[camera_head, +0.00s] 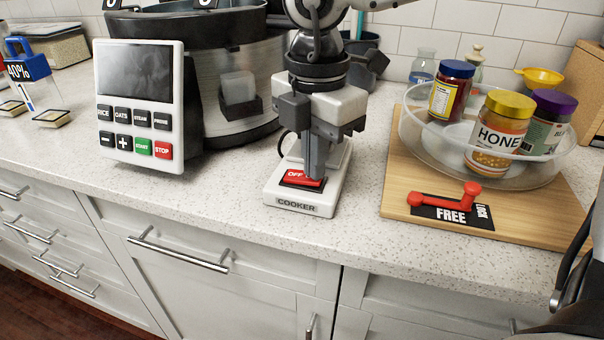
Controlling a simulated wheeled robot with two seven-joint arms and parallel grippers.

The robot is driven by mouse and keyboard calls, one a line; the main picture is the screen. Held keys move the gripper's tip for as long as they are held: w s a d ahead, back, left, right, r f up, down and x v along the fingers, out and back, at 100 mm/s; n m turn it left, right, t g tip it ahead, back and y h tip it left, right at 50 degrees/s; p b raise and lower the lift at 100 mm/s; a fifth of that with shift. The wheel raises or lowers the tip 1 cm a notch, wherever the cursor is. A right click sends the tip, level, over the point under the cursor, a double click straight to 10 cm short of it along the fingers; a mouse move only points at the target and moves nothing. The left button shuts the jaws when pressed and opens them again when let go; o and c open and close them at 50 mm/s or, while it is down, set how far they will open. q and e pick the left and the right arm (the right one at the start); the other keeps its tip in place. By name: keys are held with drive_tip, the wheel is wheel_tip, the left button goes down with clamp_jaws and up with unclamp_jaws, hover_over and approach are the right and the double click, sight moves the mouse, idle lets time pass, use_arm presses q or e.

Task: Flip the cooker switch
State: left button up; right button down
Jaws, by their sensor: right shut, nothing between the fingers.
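The cooker switch (281,198) is a white box labelled COOKER on the counter, left of the wooden board. Its red rocker (304,182) shows the word OFF. My right gripper (316,176) comes down from above with its fingers shut and empty. The fingertips are at the rocker's right side, in line with it; whether they press on it I cannot tell. The fingers hide part of the rocker and the back of the box. The large cooker (235,65), with a white button panel (139,105), stands behind on the left. My left gripper is not in view.
A wooden board (395,190) on the right carries a clear turntable tray with jars, including a honey jar (499,130), and a red lever (446,199) by FREE and LOCK. Small tagged items lie far left. The counter's front strip is clear.

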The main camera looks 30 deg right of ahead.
drive_tip(key=shift+f, duration=0.15)
drive_tip(key=shift+r+p, duration=1.5)
drive_tip(key=shift+r, duration=2)
drive_tip(key=shift+r, duration=0.1)
